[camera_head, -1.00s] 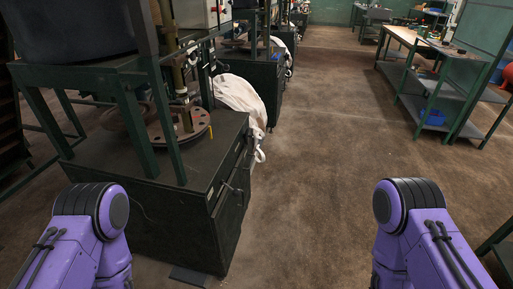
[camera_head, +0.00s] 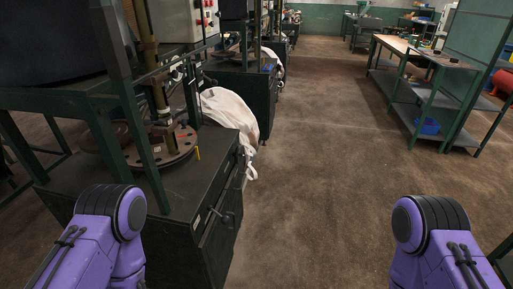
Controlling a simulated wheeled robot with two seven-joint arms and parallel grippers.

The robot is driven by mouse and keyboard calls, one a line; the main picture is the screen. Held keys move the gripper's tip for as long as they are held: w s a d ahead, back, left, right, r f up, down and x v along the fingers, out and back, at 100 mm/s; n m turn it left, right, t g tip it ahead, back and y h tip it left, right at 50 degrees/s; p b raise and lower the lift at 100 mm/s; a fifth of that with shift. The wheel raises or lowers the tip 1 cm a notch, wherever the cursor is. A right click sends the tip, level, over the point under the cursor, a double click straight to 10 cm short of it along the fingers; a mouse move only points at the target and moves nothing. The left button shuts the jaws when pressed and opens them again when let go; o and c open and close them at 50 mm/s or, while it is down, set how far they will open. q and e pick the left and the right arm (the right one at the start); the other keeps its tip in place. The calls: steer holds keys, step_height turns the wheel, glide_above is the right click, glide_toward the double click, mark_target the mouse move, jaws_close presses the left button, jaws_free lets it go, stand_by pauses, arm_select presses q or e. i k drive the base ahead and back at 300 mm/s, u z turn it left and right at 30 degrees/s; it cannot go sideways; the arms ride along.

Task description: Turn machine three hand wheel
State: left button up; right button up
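Several dark green machines stand in a row on the left. The nearest machine (camera_head: 190,185) carries a flat, round, rusty plate with holes (camera_head: 165,148) around an upright brass-coloured post (camera_head: 152,80). A second machine (camera_head: 263,95) stands behind it, with more farther back. I cannot tell which is machine three, and I cannot make out a hand wheel clearly. Only the purple upper links of my two arms show at the lower left and lower right. Both grippers are out of view.
A white cloth bag (camera_head: 228,113) hangs beside the nearest machine. A grey control box with buttons (camera_head: 185,20) is above it. A workbench (camera_head: 437,58) with a blue bin (camera_head: 429,126) on its lower shelf stands right. The brown floor (camera_head: 320,150) between is clear.

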mark_target(238, 155)
steer(key=u, duration=0.35)
steer(key=i, duration=1.1)
steer(key=u, duration=0.6)
